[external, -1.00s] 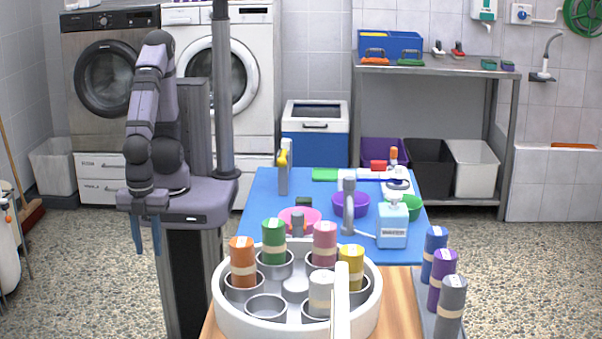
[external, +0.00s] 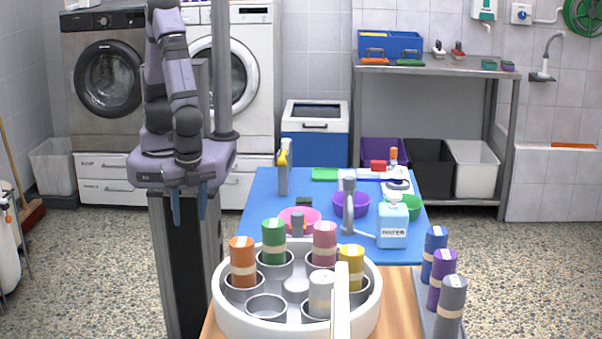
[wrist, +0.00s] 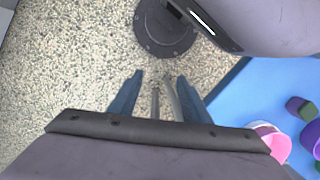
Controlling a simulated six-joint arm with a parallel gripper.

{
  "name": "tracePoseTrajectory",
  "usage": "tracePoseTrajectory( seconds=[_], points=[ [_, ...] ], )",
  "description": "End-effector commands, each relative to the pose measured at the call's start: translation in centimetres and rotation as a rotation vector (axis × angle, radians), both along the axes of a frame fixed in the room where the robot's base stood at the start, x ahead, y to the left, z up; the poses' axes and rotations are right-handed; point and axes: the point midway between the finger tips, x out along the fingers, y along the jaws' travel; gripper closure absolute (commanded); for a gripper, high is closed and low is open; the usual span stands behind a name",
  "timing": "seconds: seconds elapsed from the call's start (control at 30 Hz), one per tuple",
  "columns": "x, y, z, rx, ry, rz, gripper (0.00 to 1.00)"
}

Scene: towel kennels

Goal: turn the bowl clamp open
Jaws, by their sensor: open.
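My gripper (external: 189,218) hangs open and empty at the left of the blue mat, above the floor. A purple bowl (external: 360,206) and a green bowl (external: 408,208) stand farther right. A grey post (external: 349,205) and a yellow-topped grey post (external: 283,172) stand on the mat. I cannot tell which part is the bowl clamp.
A round white carrier (external: 228,314) with several coloured rolls in cups stands in front. A pump bottle (external: 393,226) is on the mat (external: 262,200). More rolls stand in a grey rack at right. A dark block (external: 304,202) is behind the pink bowl.

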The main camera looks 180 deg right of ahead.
Motion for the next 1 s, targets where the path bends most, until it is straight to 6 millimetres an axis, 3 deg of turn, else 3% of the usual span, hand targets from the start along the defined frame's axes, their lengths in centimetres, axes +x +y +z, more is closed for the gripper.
tracePoseTrajectory(
  seconds=[0.03, 0.17, 0.37, 0.5, 0.6, 0.77, 1.0],
  points=[
    [-0.2, 1.9, 2.5, -0.007, 0.012, 0.078, 0.57],
    [0.0, 7.0, 4.6, -0.011, 0.014, 0.244, 0.57],
    [0.4, 16.7, 6.8, 0.014, -0.019, 0.426, 0.57],
    [2.5, 21.9, 7.1, 0.057, -0.069, 0.42, 0.57],
    [4.5, 25.0, 8.7, 0.101, -0.115, 0.385, 0.57],
    [6.5, 28.2, 11.5, 0.149, -0.167, 0.321, 0.57],
    [6.1, 27.4, 11.5, 0.117, -0.149, 0.24, 0.57]
  ],
)
